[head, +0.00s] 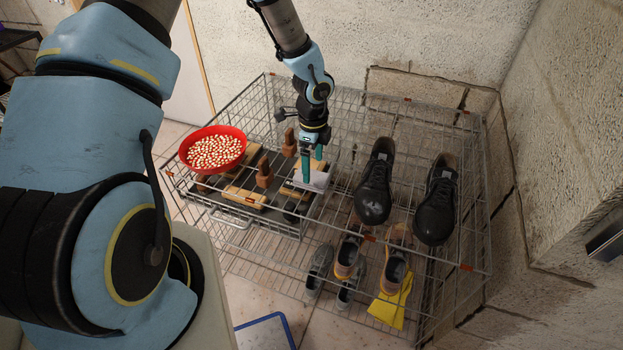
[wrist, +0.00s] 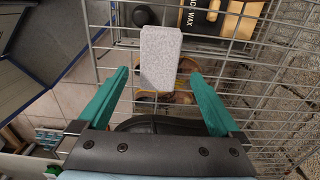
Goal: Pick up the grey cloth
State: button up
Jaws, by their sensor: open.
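The grey cloth (wrist: 160,58) is a small, pale speckled rectangle. In the wrist view it lies ahead of my gripper (wrist: 157,73), in the gap between the two teal fingers, with space on both sides. In the head view the cloth (head: 314,181) shows as a pale patch on the upper level of the wire rack, by the brushes. My gripper (head: 312,167) points down close above it, open and empty. One finger hides part of the cloth. I cannot tell how much height separates the fingertips from it.
The wire rack (head: 418,113) has raised rims. A red bowl of beans (head: 213,150) and wooden brushes (head: 245,196) are left of my gripper. Black shoes (head: 376,185) stand to the right. Grey shoes (head: 318,268) and a yellow cloth (head: 391,303) are below. Stone walls close in behind and right.

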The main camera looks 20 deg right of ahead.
jog(key=shift+a+f+p, duration=0.2)
jog(key=shift+f+p, duration=0.55)
jog(key=shift+f, duration=1.8)
jog(key=c, duration=1.5)
notch_tip(320, 180, up, 10)
jog(key=shift+r+b, duration=0.1)
jog(key=shift+b, duration=0.75)
jog(key=shift+c, duration=0.2)
